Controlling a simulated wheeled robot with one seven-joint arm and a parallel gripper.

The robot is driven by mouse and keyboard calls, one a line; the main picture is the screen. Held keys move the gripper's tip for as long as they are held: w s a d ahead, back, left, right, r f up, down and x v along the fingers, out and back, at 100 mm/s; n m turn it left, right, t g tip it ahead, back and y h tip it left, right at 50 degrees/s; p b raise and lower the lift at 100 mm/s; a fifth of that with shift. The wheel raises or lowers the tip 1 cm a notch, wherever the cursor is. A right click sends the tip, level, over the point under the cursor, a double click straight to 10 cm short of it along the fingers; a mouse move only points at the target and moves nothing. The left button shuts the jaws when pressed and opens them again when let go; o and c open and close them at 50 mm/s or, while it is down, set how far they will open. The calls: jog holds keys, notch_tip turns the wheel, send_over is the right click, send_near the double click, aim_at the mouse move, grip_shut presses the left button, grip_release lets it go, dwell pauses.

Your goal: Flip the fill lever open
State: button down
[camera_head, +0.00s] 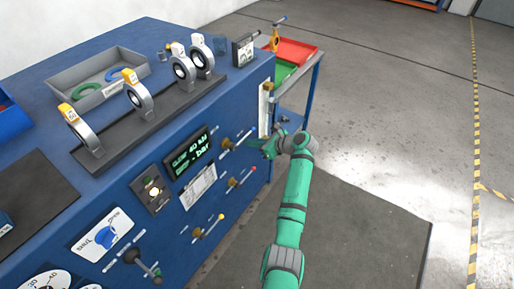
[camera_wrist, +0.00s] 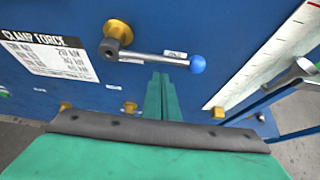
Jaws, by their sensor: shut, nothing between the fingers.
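The lever with a blue ball knob (camera_head: 253,130) sits on the blue panel's front, upper right of three levers. In the wrist view, its grey rod (camera_wrist: 155,57) runs right and slightly down from a brass hub (camera_wrist: 117,31) to the blue ball (camera_wrist: 197,64). Small labels sit by the rod, too small to read, so I cannot confirm it is the fill lever. My gripper (camera_head: 266,149) is green and shut with nothing held. In the wrist view, its closed fingertips (camera_wrist: 160,77) appear just below the rod; whether they touch it is unclear.
A red-knobbed lever (camera_head: 240,179) and a yellow-knobbed lever (camera_head: 208,228) are lower on the panel. A white scale strip (camera_wrist: 265,62) stands right of the blue ball. Open floor lies right of the bench.

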jog(key=shift+a+r, duration=0.1)
jog(key=shift+r, duration=0.65)
